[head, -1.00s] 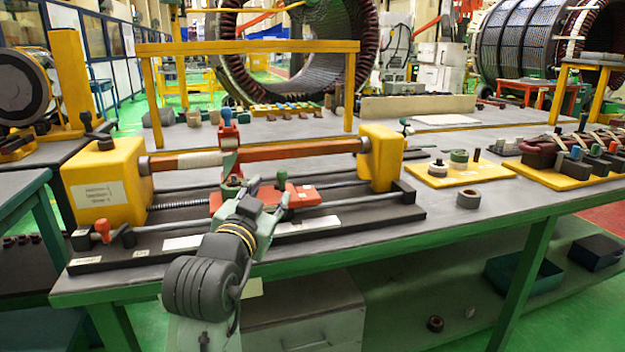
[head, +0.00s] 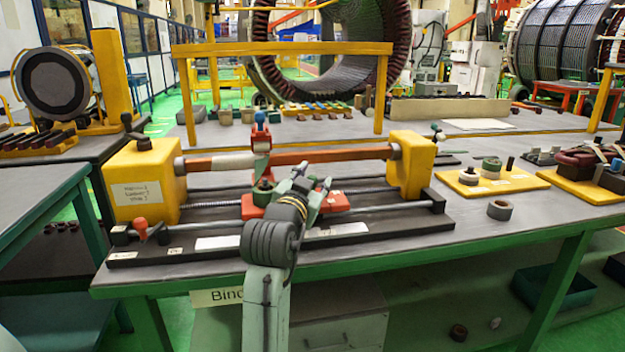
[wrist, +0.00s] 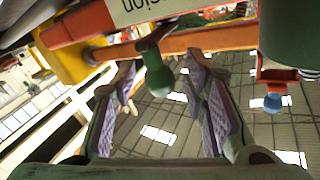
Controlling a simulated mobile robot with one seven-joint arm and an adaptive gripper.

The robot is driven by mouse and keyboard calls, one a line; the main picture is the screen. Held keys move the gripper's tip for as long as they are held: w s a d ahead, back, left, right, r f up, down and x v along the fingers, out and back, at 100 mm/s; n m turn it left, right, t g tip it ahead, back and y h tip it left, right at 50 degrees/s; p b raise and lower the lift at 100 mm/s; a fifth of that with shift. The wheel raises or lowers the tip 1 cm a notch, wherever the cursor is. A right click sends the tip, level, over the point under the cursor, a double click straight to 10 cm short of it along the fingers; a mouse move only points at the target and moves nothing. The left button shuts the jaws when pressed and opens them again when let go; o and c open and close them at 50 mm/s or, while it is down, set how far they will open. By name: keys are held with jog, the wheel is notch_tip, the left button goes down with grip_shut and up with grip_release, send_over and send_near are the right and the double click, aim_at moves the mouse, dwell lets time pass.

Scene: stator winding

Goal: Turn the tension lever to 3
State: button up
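The tension lever (wrist: 157,68), a short dark arm with a green knob, shows in the wrist view. It is beside a white label whose visible letters read "sion", on the red carriage (wrist: 85,22). My gripper (wrist: 163,92) is open, with one purple-padded finger on each side of the knob and gaps visible. In the head view my gripper (head: 312,185) is over the right part of the red carriage (head: 335,203) of the winding machine. There the lever is hidden or too small to make out, and I cannot read its setting.
A green spool (head: 264,192) and a red post with a blue knob (head: 260,118) stand left of my gripper. An orange-red bar (head: 330,154) runs behind, between two yellow blocks (head: 145,185). A grey ring (head: 499,209) lies on the clearer bench at right.

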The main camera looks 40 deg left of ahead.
jog(key=shift+c, duration=0.4)
grip_shut()
